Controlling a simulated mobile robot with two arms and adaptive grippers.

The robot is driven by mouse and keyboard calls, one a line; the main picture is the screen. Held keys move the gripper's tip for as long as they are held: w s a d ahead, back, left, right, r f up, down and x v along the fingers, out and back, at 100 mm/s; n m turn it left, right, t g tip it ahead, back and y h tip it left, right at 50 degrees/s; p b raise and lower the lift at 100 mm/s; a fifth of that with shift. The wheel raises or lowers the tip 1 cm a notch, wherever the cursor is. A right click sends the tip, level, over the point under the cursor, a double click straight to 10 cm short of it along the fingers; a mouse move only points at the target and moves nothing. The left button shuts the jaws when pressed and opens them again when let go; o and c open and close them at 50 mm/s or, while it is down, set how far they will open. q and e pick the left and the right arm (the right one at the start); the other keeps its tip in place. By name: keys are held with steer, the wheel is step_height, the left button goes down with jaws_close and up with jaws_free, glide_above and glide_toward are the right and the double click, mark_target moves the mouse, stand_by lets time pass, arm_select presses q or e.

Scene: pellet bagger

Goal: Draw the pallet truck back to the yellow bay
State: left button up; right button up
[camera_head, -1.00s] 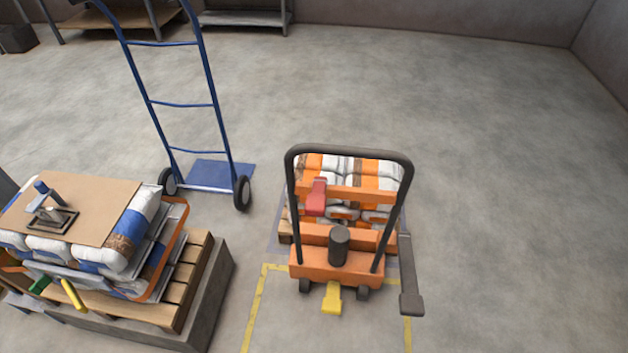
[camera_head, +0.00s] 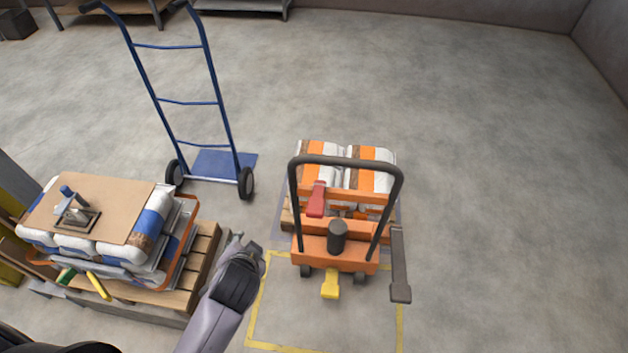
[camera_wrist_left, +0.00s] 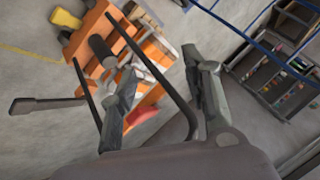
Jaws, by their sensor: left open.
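The orange pallet truck (camera_head: 334,252) stands upright with its black loop handle (camera_head: 347,160) towards me, a red lever (camera_head: 317,198) and a yellow pedal (camera_head: 330,284). Its load of orange-and-white sacks (camera_head: 372,168) sits behind the handle. The yellow-outlined bay (camera_head: 253,307) lies on the floor on my side of the truck, whose near end overlaps its far part. My left gripper (camera_head: 252,252) is left of the truck, apart from the handle. In the left wrist view the gripper (camera_wrist_left: 165,80) is open and empty, with the handle showing between and beyond its fingers. My right gripper is out of view.
A pallet of blue-and-white sacks (camera_head: 150,225) with a cardboard sheet stands at left. A blue hand truck (camera_head: 188,102) stands behind it. A dark grey bar (camera_head: 399,262) lies beside the truck's right side. The floor at right is clear.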

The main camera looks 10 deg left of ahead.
arm_select(q)
steer(key=w+d+r+m+t, duration=0.3)
steer(key=w+d+m, duration=0.1)
steer(key=w, duration=0.4)
steer(key=m+t+h, duration=0.3)
steer(key=m+t, duration=0.2)
steer(key=m, duration=0.3)
glide_toward(319, 162)
steer(key=w+b, duration=0.1)
steer(key=w, duration=0.2)
steer(key=w+f+b, duration=0.1)
steer(key=w, duration=0.2)
steer(key=w+f+b, duration=0.1)
steer(key=w, duration=0.2)
steer(key=shift+d+f, duration=0.1)
steer(key=shift+d, duration=0.05)
steer(key=shift+w, duration=0.45)
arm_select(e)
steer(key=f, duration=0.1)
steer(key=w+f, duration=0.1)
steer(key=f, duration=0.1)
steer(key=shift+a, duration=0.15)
